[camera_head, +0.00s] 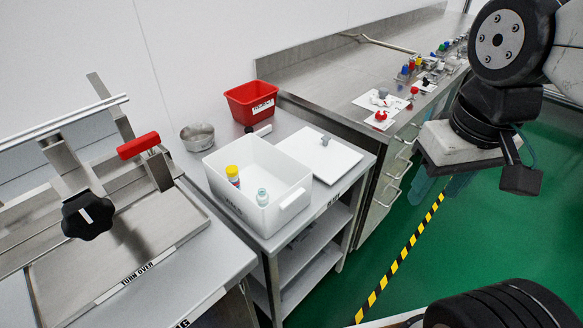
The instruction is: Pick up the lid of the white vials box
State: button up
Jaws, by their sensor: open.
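The white vials box (286,214) stands open on a steel cart. Inside it are a yellow-capped vial (233,175) and a vial with a pale teal cap (262,197). My gripper (440,188) is at the right, over the green floor in the picture and well apart from the lid. Its teal fingers point down, open, with nothing seen between them; part is hidden behind my wrist.
A red bin (252,101) and a steel bowl (198,136) are behind the box. A steel fixture with a black knob (87,215) and red handle (139,145) is at left. A long steel counter (330,76) holds small white plates and several coloured items. The green floor (420,270) is clear.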

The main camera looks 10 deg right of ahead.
aim_at(329, 159)
jog(key=k, duration=0.55)
jog(key=z, duration=1.05)
jog(key=i, duration=1.2)
jog(key=u, duration=0.6)
jog(key=i, duration=0.45)
jog(key=u, duration=0.5)
